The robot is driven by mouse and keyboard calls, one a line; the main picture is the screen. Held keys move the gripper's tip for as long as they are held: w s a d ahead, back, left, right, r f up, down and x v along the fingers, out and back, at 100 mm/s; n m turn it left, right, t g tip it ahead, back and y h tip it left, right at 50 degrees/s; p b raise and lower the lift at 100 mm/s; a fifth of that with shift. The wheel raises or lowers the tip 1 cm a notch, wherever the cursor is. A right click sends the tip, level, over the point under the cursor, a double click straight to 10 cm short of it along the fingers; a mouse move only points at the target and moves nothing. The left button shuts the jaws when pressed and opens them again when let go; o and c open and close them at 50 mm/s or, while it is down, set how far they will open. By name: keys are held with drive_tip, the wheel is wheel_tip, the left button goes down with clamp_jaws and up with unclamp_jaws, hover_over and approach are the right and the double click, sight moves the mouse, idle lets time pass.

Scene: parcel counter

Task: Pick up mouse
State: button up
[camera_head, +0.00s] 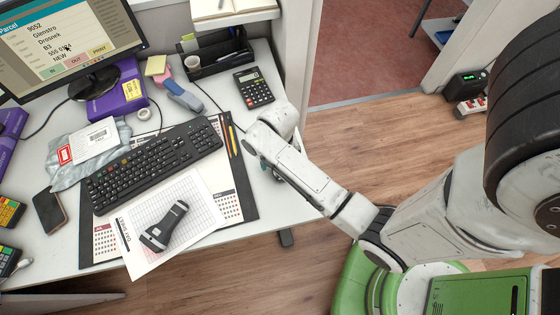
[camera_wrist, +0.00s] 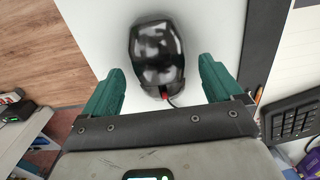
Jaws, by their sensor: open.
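The mouse (camera_wrist: 157,50) is black and glossy and lies on the white counter (camera_wrist: 95,20) in the wrist view. Its end with a small red spot and a thin cable points toward my gripper. My gripper (camera_wrist: 161,78) is open, with one green finger on each side of the mouse's near end and gaps between. Nothing is held. In the head view my arm's end hangs over the counter's right edge area; it hides the mouse and most of the gripper.
A keyboard (camera_head: 155,164) and a dark desk mat (camera_head: 240,190) lie left of my arm. A scanner (camera_head: 164,226) rests on paper. A calculator (camera_head: 253,86) lies behind, near a pen tray (camera_head: 215,50). The counter's edge drops to the wooden floor (camera_head: 385,130).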

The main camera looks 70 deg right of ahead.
drive_tip(key=shift+f, duration=0.8)
drive_tip(key=c, duration=1.1)
